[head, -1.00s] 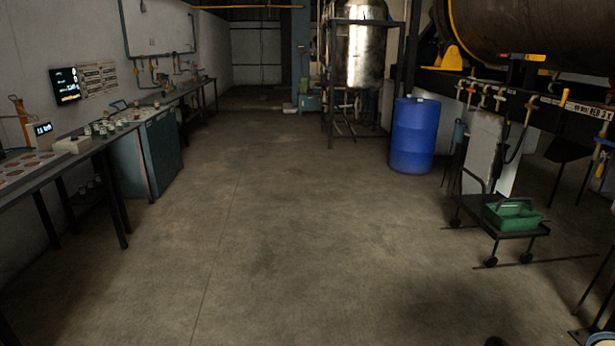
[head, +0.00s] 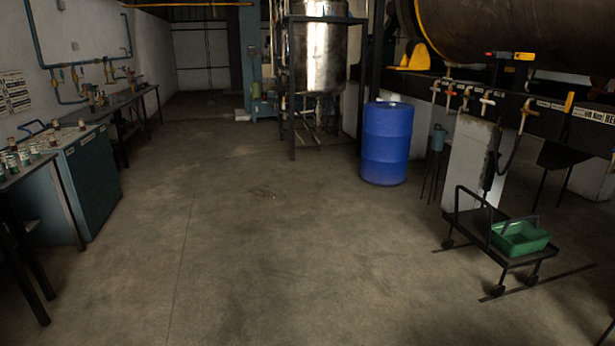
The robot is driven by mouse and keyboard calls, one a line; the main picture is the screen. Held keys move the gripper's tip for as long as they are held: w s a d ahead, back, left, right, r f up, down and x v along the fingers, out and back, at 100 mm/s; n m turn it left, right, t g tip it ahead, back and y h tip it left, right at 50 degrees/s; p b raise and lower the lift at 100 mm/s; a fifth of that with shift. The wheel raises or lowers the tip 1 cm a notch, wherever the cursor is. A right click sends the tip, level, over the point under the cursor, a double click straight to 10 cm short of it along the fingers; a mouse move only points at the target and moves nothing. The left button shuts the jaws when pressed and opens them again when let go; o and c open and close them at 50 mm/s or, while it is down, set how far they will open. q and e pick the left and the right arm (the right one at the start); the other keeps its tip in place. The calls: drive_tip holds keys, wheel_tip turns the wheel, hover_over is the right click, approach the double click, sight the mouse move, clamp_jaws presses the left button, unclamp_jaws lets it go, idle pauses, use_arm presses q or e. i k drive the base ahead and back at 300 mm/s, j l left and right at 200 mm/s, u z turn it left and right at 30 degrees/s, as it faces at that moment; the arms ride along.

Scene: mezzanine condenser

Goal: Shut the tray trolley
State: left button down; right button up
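The tray trolley (head: 476,222) stands on the floor at the right of the head view. It is a low dark cart with a raised push handle on its left side and small wheels. A green tote (head: 520,239) with a handle sits on its right part. Two dark strips on the floor run by its wheels. Neither of my grippers shows in the head view.
A blue drum (head: 387,144) stands behind the trolley to the left. A pale pillar (head: 470,163) and a black beam with valves (head: 560,112) rise behind it. A teal cabinet (head: 91,179) and benches line the left wall. The middle floor (head: 265,235) is clear.

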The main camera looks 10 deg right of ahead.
sight(472, 224)
drive_tip(key=i+l+z, duration=0.2)
drive_tip(key=i+z, duration=0.3)
drive_tip(key=i+j+z, duration=0.1)
drive_tip(key=i+z, duration=0.4)
drive_tip(key=i, duration=0.2)
drive_tip(key=i+j+z, duration=0.3)
drive_tip(key=i+z, duration=0.2)
drive_tip(key=i, duration=0.1)
